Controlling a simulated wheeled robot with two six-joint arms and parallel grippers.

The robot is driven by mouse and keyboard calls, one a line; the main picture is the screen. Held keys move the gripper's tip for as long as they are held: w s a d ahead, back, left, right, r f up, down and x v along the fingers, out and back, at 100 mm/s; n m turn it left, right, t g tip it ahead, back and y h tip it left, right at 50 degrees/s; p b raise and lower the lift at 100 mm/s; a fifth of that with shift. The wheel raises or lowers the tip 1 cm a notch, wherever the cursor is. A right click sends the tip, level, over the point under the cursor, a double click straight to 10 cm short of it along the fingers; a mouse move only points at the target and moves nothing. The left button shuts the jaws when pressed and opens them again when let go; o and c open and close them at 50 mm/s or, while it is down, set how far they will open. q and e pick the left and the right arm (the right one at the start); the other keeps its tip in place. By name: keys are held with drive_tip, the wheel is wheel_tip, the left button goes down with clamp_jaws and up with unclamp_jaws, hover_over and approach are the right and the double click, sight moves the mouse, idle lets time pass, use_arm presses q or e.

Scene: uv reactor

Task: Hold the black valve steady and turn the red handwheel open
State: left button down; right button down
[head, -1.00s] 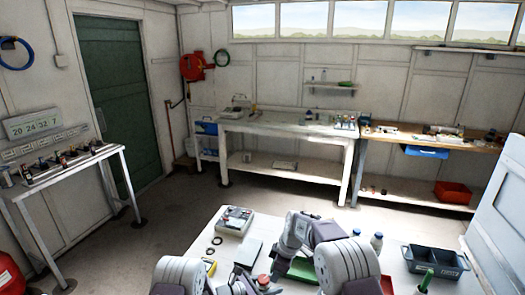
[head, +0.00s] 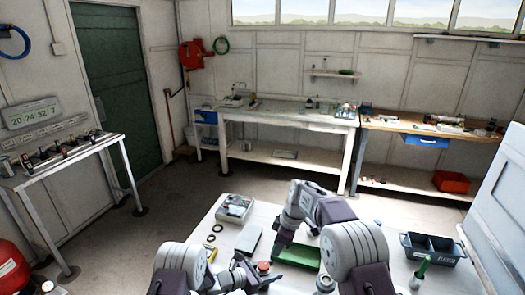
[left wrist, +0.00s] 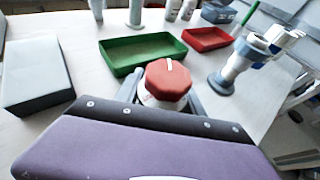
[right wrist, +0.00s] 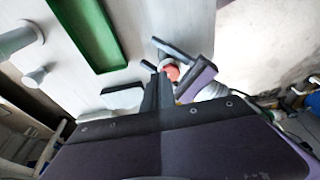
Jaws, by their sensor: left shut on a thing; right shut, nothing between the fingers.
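The red handwheel (left wrist: 168,80) sits on top of a pale valve body (left wrist: 150,101) on the white table. In the left wrist view, dark fingers of my left gripper (left wrist: 166,98) lie on both sides of this body, shut on it below the wheel. The wheel also shows in the head view (head: 263,267) and right wrist view (right wrist: 171,72). My right gripper (right wrist: 158,78) is shut and empty, its tips close beside the wheel; whether they touch it I cannot tell. No black valve body is clearly visible; the lower part is hidden by the left gripper.
A green tray (left wrist: 125,69) lies just behind the valve, with a red tray (left wrist: 212,38) beyond. A grey block (left wrist: 38,75) stands at the left. The head view shows a meter (head: 235,207) and a dark divided bin (head: 432,248).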

drive_tip(key=n+t, duration=0.1)
drive_tip(key=n, duration=1.1)
approach(264, 267)
drive_tip(key=s, duration=0.2)
wheel_tip(264, 267, down, 8)
drive_tip(key=shift+w+a+h, duration=0.2)
drive_tip(key=shift+w+h, duration=0.15)
drive_tip(key=shift+h, duration=0.05)
drive_tip(key=shift+w+r, duration=0.15)
drive_tip(key=shift+w, duration=0.05)
drive_tip(key=shift+w+d, duration=0.5)
drive_tip(key=shift+w+d, duration=0.15)
drive_tip(key=shift+w, duration=0.05)
idle(0.4)
